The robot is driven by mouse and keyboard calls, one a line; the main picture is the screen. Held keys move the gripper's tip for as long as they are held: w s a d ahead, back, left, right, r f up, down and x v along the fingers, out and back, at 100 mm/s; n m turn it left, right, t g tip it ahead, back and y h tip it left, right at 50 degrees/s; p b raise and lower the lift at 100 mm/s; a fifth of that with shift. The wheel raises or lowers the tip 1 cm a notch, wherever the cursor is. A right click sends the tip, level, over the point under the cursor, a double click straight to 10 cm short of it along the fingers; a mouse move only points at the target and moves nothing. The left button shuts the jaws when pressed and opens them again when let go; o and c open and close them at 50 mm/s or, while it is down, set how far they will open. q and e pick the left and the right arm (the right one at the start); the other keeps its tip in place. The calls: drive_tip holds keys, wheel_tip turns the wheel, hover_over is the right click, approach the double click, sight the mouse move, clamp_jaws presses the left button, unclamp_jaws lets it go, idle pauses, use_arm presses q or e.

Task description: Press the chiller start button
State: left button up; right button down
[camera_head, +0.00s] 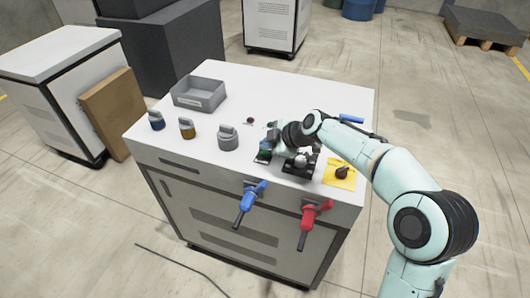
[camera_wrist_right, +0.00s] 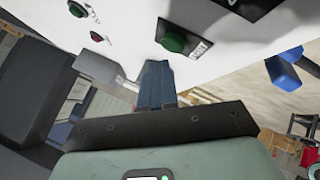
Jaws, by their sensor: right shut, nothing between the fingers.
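A green button (camera_head: 263,155) on a dark labelled plate sits on the white cabinet top, near its front edge. The same green button (camera_wrist_right: 173,40) shows larger in the right wrist view, its label only partly readable. My right gripper (camera_head: 267,146) is shut and empty, just beside this button in the head view. In the wrist view its fingers (camera_wrist_right: 155,80) lie just below the button, with a small gap visible in the picture; I cannot tell the true distance. A smaller green button (camera_wrist_right: 77,9) and a red button (camera_wrist_right: 97,36) are farther off. My left gripper is not in view.
The white cabinet top (camera_head: 290,88) holds a grey tray (camera_head: 183,101), several padlock-like pieces such as a grey one (camera_head: 227,140), a black box with a knob (camera_head: 301,166) and a yellow plate (camera_head: 333,180). Blue (camera_head: 249,197) and red (camera_head: 313,212) handles stick out in front.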

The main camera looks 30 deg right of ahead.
sight(267, 154)
idle(0.8)
drive_tip(key=shift+f+b, duration=0.4)
drive_tip(key=shift+b, duration=0.35)
drive_tip(key=shift+f+b, duration=0.5)
drive_tip(key=shift+b, duration=0.1)
idle(0.4)
idle(0.4)
drive_tip(key=shift+r+p, duration=0.4)
drive_tip(key=shift+r, duration=0.45)
drive_tip(key=shift+r, duration=0.1)
drive_tip(key=shift+r+p, duration=1.5)
drive_tip(key=shift+r, duration=0.9)
